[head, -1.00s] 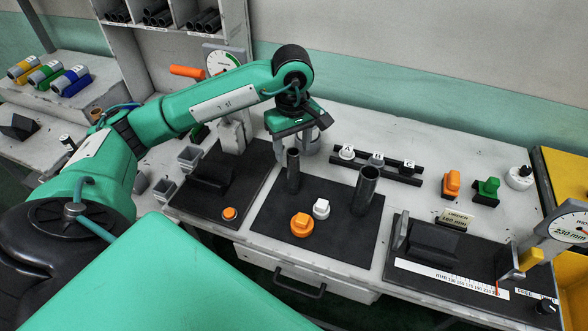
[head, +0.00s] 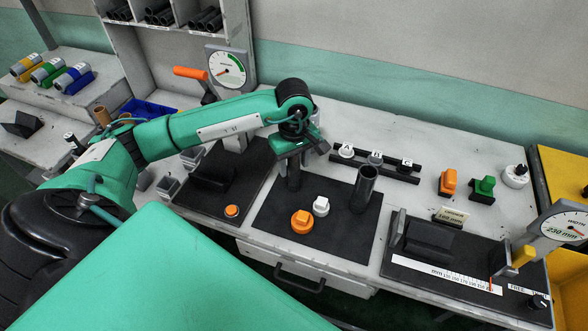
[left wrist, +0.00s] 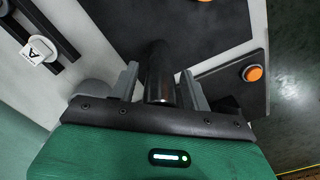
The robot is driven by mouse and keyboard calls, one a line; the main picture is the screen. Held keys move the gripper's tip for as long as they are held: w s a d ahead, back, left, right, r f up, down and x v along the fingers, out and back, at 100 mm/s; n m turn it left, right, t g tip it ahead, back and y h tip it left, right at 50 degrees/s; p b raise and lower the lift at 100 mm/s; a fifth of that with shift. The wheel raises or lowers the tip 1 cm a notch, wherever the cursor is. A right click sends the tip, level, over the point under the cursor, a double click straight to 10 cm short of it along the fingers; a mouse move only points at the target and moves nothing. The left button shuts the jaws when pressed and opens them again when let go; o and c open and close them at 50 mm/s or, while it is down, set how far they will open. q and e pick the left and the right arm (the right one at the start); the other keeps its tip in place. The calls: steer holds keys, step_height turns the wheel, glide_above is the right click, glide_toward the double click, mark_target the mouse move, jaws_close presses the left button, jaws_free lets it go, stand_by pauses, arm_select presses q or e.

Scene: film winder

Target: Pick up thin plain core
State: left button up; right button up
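The thin plain core, a slim dark upright tube (head: 294,180), stands on the black mat (head: 270,215) in the head view. Its upper end is hidden behind my left gripper (head: 299,158). In the left wrist view the tube (left wrist: 159,72) lies between the two grey fingers of my left gripper (left wrist: 160,88). The fingers are apart, with a narrow gap showing on each side of the tube, so the gripper looks open around it. A thicker dark tube (head: 364,190) stands to the right on the same mat. My right gripper is not in view.
A black rack with lettered white-topped pieces (head: 376,165) lies behind. A black station with a ruler (head: 440,275) is at right.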

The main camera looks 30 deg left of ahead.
arm_select(q)
steer(key=c, duration=0.8)
steer(key=shift+r, duration=0.1)
step_height(320, 180, up, 10)
steer(key=shift+w+r+b, duration=0.1)
steer(key=shift+r+b, duration=0.15)
steer(key=shift+b, duration=0.95)
steer(key=shift+r, duration=4.7)
